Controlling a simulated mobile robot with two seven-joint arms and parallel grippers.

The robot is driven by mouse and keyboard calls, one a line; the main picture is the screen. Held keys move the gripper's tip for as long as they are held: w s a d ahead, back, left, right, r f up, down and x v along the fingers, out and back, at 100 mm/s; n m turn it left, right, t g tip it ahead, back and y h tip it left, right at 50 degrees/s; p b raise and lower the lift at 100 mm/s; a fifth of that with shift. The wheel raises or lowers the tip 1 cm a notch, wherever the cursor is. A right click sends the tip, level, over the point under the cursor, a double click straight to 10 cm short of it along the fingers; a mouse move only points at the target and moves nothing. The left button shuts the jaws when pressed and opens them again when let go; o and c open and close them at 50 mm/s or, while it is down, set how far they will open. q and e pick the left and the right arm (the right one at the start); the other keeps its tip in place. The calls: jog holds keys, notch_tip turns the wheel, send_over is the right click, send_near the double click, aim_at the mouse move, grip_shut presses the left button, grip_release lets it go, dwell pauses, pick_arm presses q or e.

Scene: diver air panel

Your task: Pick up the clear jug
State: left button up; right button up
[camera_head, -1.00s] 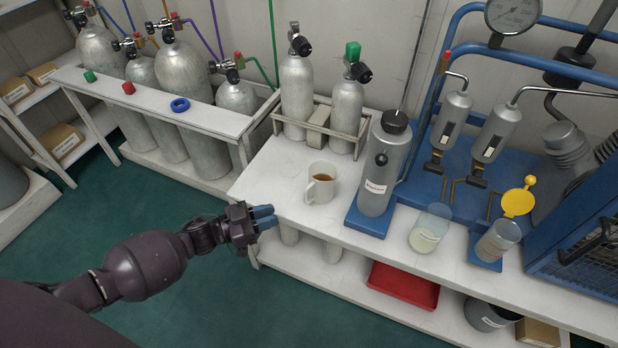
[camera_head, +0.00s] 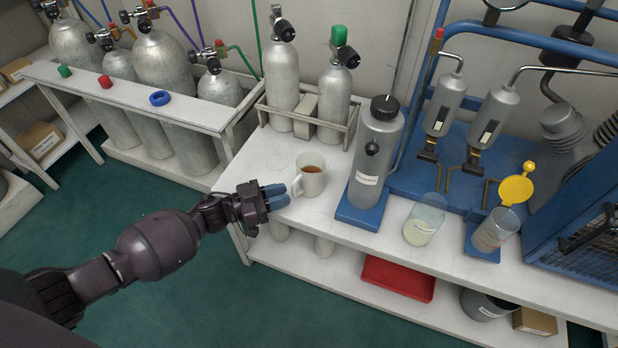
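A clear jug (camera_head: 424,222) with pale liquid in its lower part stands on the white bench, right of the grey cylinder on the blue base. A smaller clear cup (camera_head: 495,232) with a label stands to its right on a blue stand. My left gripper (camera_head: 277,196) has blue fingertips and is at the bench's left front edge, just left of the white mug. It is well away from the jug and holds nothing that I can see. The gap between its fingers is too unclear to judge. My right gripper is not in view.
The white mug (camera_head: 311,177) with brown liquid is close to my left fingertips. The grey cylinder (camera_head: 374,160) stands between the mug and the jug. A yellow disc (camera_head: 516,190) rises behind the cup. A red tray (camera_head: 398,279) lies on the lower shelf.

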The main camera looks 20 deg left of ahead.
aim_at(294, 181)
pick_arm(q)
jog(key=x, duration=0.3)
jog(key=shift+w+d+b, duration=0.2)
jog(key=shift+b, duration=0.15)
jog(key=shift+w+r, duration=0.1)
jog(key=shift+r, duration=0.05)
grip_shut()
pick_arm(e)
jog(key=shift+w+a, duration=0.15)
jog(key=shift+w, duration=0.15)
pick_arm(q)
jog(key=shift+r, duration=0.15)
jog(key=shift+w+r+p, duration=0.1)
jog(key=shift+r+p, duration=0.45)
jog(key=shift+r, duration=0.5)
notch_tip(294, 181, up, 17)
jog(key=p, duration=0.6)
jog(key=shift+r+p, duration=0.2)
jog(key=shift+p, duration=0.1)
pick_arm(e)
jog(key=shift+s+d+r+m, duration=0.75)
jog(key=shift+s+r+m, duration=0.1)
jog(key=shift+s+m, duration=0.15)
